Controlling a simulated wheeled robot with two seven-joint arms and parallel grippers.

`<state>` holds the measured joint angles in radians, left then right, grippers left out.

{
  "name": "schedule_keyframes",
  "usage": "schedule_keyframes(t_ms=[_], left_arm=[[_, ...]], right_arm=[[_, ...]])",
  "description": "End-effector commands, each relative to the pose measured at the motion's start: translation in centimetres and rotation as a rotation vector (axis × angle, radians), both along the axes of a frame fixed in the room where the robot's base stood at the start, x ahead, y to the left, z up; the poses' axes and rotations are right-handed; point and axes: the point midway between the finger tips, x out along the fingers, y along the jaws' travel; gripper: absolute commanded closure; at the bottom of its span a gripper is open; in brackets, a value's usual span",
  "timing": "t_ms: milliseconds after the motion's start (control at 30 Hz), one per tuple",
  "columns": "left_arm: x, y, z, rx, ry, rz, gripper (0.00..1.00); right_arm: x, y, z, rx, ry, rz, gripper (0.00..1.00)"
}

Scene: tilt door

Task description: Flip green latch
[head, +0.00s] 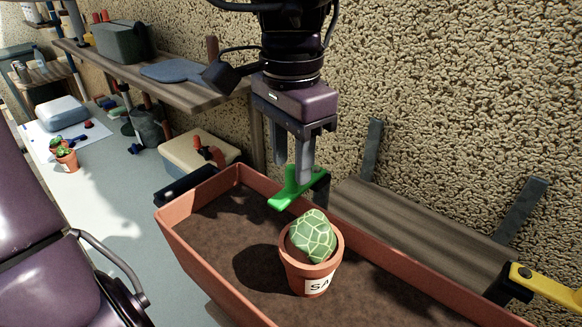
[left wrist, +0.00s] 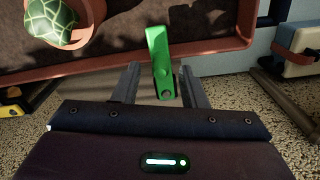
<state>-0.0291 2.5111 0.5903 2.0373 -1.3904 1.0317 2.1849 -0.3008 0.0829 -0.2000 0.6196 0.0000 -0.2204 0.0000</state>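The green latch (head: 290,192) is at the back rim of the terracotta-coloured planter box (head: 200,263). My left gripper (head: 292,172) points down at it, with its fingers by the latch's upright part. In the left wrist view, the latch (left wrist: 160,62) lies between the two open fingers (left wrist: 161,85), with a gap visible on each side, so it is not gripped. Its far end reaches over the planter's rim. The latch's mount is partly hidden. My right gripper is in neither view.
A potted cactus (head: 312,240) stands in the planter close to the latch. A yellow latch-like part (head: 545,288) is at the right. A wooden shelf (head: 200,92) and a stone wall (head: 450,100) are behind. A cream box with a red-handled tool (head: 195,155) is left of the gripper.

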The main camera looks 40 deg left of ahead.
Motion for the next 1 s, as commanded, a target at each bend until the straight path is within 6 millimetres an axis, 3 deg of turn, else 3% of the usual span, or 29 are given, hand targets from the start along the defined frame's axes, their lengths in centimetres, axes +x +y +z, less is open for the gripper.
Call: schedule_keyframes(t_ms=[133, 300, 1000], left_arm=[[0.0, 0.0, 3.1, 0.001, -0.001, 0.003, 0.61], [0.0, 0.0, 4.7, 0.000, 0.001, -0.001, 0.61], [0.0, 0.0, 5.1, 0.000, 0.001, 0.000, 0.61]], right_arm=[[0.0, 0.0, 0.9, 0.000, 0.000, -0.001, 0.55], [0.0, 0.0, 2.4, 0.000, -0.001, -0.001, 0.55], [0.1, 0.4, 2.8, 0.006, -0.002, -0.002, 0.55]])
